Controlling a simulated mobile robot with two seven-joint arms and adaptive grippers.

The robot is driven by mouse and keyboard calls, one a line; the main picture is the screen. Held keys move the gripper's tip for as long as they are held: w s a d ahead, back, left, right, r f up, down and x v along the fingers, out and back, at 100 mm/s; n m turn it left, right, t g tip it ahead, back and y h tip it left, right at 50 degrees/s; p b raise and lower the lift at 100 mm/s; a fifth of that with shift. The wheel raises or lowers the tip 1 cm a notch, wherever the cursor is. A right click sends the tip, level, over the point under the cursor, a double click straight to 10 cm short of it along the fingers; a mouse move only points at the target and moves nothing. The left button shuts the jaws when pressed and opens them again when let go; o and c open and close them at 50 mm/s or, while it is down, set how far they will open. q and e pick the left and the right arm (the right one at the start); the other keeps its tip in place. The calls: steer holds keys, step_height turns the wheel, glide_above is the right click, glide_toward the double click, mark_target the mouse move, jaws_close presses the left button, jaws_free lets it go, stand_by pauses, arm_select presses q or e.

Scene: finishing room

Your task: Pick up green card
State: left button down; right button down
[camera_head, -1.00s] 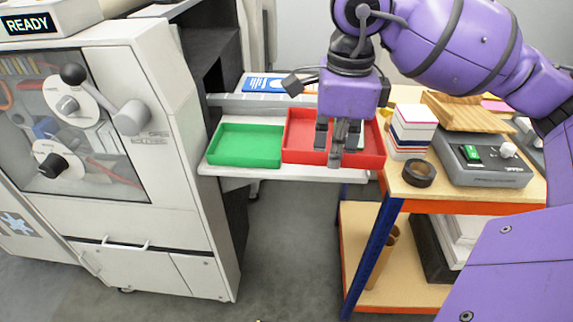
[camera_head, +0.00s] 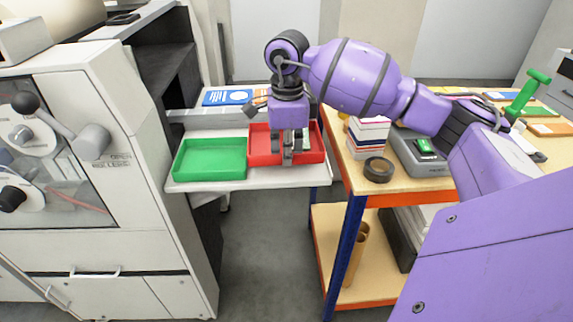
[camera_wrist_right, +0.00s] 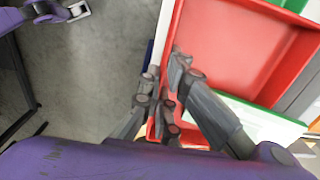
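A red tray (camera_head: 257,157) sits on the white shelf of the machine, beside a green tray (camera_head: 210,160). My right gripper (camera_head: 289,156) hangs fingers-down over the front part of the red tray. In the right wrist view its fingertips (camera_wrist_right: 160,88) are close together with a narrow gap and nothing visible between them. They are over the red tray's edge (camera_wrist_right: 167,35). A white card with a green band (camera_wrist_right: 252,118) lies in the red tray, beside the right finger and partly hidden by it.
A wooden table (camera_head: 402,186) stands to the right, with a stack of white cards (camera_head: 368,137), a black tape roll (camera_head: 379,169) and a grey device (camera_head: 410,150). A blue sheet (camera_head: 228,97) lies behind the trays. Open floor lies in front of the shelf.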

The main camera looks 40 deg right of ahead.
mark_target(286, 177)
steer(key=shift+w+d+f, duration=0.15)
steer(key=shift+w+f, duration=0.2)
steer(key=shift+f, duration=0.05)
steer(key=shift+w+d+f, duration=0.1)
steer(key=shift+f, duration=0.8)
steer(key=shift+w+d+f, duration=0.1)
steer(key=shift+f, duration=0.75)
steer(key=shift+a, duration=0.1)
steer(key=shift+f, duration=0.1)
steer(key=c, duration=2.5)
jaws_free()
steer(key=shift+f, duration=0.15)
steer(key=o, duration=0.5)
steer(key=shift+r, duration=0.2)
